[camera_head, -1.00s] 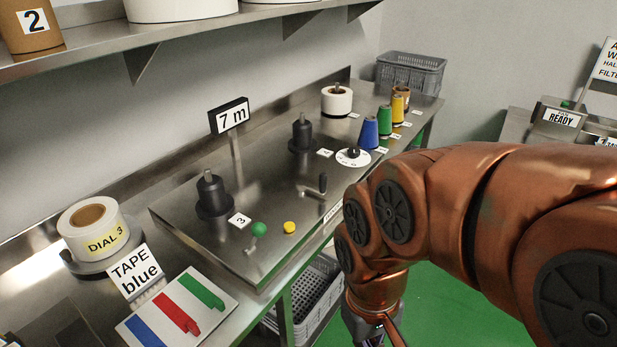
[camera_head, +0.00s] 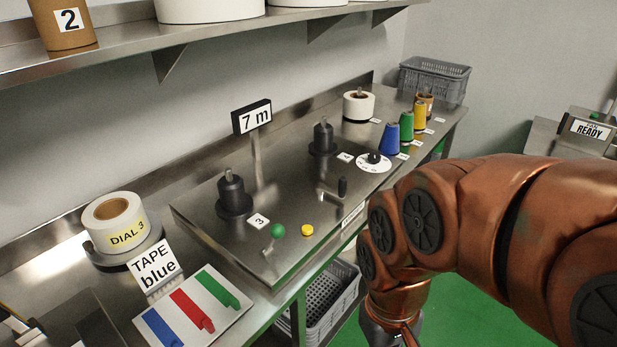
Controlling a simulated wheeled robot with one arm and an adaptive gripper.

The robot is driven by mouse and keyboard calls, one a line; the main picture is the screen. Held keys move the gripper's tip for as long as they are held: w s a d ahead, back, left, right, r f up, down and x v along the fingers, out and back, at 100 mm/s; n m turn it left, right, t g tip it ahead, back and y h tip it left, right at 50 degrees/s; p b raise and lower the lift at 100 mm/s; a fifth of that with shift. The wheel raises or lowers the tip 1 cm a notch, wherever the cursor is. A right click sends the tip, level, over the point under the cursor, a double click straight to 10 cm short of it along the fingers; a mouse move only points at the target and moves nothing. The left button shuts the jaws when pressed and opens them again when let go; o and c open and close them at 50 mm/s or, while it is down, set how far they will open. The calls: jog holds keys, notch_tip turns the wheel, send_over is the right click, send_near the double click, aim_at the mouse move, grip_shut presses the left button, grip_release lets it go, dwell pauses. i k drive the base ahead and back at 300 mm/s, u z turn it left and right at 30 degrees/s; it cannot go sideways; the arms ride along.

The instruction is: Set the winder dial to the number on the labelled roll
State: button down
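The labelled roll (camera_head: 112,222) is white with a brown core and a yellow label reading "DIAL 3". It sits on a round metal holder at the left of the bench. The winder dial (camera_head: 375,162) is a white disc with a black knob on the right part of the winder plate; its markings are too small to read. My gripper (camera_head: 392,338) hangs at the bottom edge, below and in front of the bench, apart from dial and roll. Its fingertips are cut off by the frame, so its opening is hidden.
Coloured cones (camera_head: 390,138) stand behind the dial. A "7 m" sign (camera_head: 251,117) rises from the plate. A shelf (camera_head: 200,50) overhangs the left.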

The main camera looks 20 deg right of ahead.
aim_at(375, 158)
jog(key=u, duration=0.05)
jog(key=k, duration=0.55)
jog(key=z, duration=0.5)
jog(key=i, duration=1.4)
jog(key=u, duration=0.6)
